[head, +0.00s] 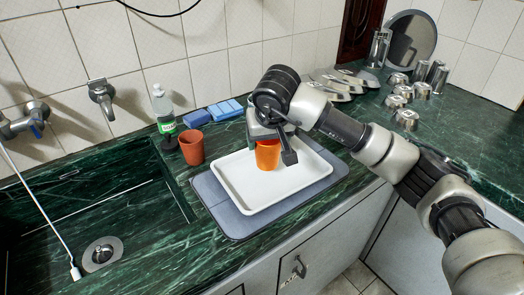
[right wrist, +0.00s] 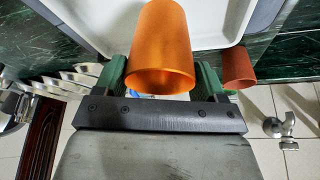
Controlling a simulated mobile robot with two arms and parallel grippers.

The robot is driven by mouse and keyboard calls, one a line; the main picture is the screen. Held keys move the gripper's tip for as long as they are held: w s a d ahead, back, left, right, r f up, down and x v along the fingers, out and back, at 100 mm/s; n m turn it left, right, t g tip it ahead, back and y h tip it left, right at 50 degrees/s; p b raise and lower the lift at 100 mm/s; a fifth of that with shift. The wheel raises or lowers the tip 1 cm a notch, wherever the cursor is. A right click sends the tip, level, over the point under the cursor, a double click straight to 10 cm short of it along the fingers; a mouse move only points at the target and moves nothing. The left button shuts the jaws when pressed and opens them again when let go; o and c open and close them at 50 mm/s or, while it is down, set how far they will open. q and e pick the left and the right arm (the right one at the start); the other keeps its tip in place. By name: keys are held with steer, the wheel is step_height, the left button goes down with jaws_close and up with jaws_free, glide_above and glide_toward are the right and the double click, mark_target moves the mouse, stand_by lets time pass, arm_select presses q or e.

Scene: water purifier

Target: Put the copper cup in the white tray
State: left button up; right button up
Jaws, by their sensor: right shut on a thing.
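The copper cup (head: 267,156), shiny orange, is over the back middle of the white tray (head: 240,191). My right gripper (head: 271,141) comes down from above and is shut on it, with one finger at each side. In the right wrist view the copper cup (right wrist: 162,48) sits between the green finger pads (right wrist: 160,76), and the white tray (right wrist: 110,22) lies behind it. I cannot tell whether its base touches the tray. The gripper hides the cup's upper part in the head view. My left gripper is not in view.
A terracotta cup (head: 192,148) stands left of the tray, with a soap bottle (head: 164,110) and blue sponges (head: 212,112) behind. A grey mat (head: 213,196) lies under the tray. The sink (head: 101,252) is at left. Metal cups (head: 404,93) stand at back right.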

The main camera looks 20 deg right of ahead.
mark_target(262, 153)
steer(key=shift+w+a+f, duration=0.4)
steer(key=shift+a+f, duration=0.05)
steer(key=shift+a, duration=0.15)
step_height(262, 153, down, 4)
steer(key=shift+r, duration=0.1)
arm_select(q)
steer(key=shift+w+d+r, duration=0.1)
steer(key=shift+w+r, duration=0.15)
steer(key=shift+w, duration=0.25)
arm_select(e)
steer(key=shift+f, duration=0.2)
steer(key=o, duration=1)
steer(key=shift+c, duration=0.2)
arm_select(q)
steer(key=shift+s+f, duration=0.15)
arm_select(e)
steer(key=shift+r, duration=0.1)
